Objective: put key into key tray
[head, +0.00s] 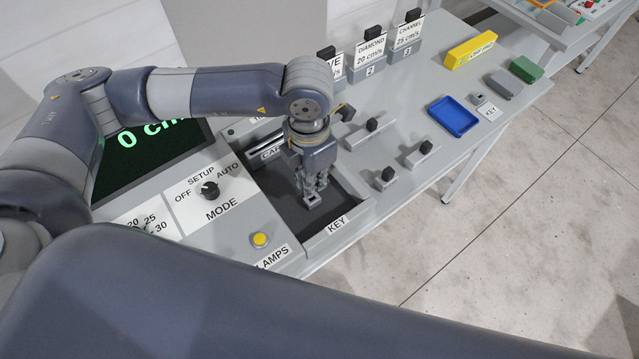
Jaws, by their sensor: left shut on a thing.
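My left gripper (312,188) points down over the dark recessed key tray (283,217), which has a KEY label on its front rim. The gripper is shut on the key (312,202), a small grey piece with a dark square mark that shows at the fingertips. The key is over the tray floor, inside the outline of its walls. I cannot tell whether it touches the floor. The fingers hide part of the key. My right gripper is not in view.
A mode knob (209,190) and a yellow button (260,240) are left of the tray. Several black-topped switches (385,178) stand to the right. Farther right are a blue tray (453,116), a small KEY-labelled fixture (481,99) and a yellow block (470,50).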

